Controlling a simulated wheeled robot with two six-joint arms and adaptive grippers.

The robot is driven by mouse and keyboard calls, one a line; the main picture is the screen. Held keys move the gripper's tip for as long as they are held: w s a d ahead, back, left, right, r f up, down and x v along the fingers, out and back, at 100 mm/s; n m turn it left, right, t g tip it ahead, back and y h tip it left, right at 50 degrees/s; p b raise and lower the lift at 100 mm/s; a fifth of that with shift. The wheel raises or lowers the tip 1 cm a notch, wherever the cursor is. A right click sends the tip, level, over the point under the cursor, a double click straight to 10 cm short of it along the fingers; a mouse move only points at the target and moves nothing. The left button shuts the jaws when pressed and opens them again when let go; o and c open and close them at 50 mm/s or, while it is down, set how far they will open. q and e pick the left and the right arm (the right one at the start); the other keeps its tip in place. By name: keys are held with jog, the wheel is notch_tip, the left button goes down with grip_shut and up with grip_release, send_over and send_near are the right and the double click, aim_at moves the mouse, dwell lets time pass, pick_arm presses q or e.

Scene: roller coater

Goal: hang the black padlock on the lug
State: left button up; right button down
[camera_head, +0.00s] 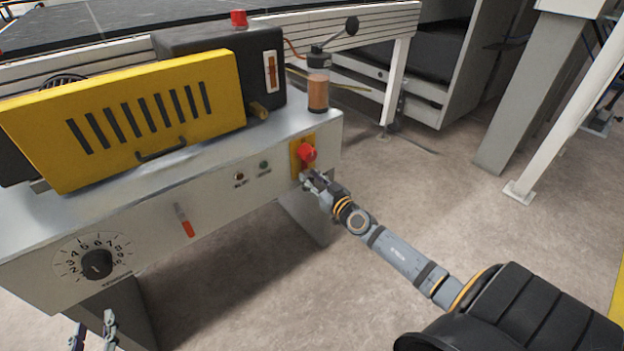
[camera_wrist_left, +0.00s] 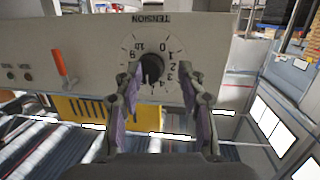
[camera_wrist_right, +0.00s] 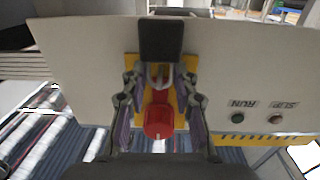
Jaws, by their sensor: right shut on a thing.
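The black padlock (camera_wrist_right: 161,40) is in the right wrist view, its body just beyond my right gripper (camera_wrist_right: 160,78). The fingers are shut on it near the shackle end. A small pale metal part shows between the fingertips; I cannot tell shackle from lug there. Behind is a yellow plate (camera_wrist_right: 182,64) with a red knob (camera_wrist_right: 158,122). In the head view my right gripper (camera_head: 312,180) is just below the red knob (camera_head: 307,152); the padlock is hard to make out there. My left gripper (camera_wrist_left: 160,78) is open and empty before the tension dial (camera_wrist_left: 152,68).
The machine's front panel (camera_head: 215,175) carries the dial (camera_head: 97,263), a red-handled lever (camera_head: 185,222) and small indicators. A yellow slotted guard (camera_head: 125,120) and a copper-coloured cylinder (camera_head: 318,94) are on top. The floor (camera_head: 410,200) right of the machine is clear.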

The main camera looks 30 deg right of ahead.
jog(key=shift+w+f, duration=0.15)
jog(key=shift+w, duration=0.05)
pick_arm(q)
notch_tip(320, 180, up, 8)
jog(key=w+t, duration=0.1)
jog(key=t, duration=0.2)
jog(key=shift+t+b, duration=0.3)
jog(key=shift+b, duration=0.1)
pick_arm(e)
jog(key=shift+w+f, duration=0.1)
jog(key=shift+f, duration=0.05)
pick_arm(q)
jog(key=shift+w+f, duration=0.1)
jog(key=shift+f, duration=0.15)
pick_arm(e)
jog(key=c, duration=1)
grip_release()
jog(key=shift+o, duration=0.2)
jog(key=s, duration=1.2)
jog(key=shift+d, duration=0.15)
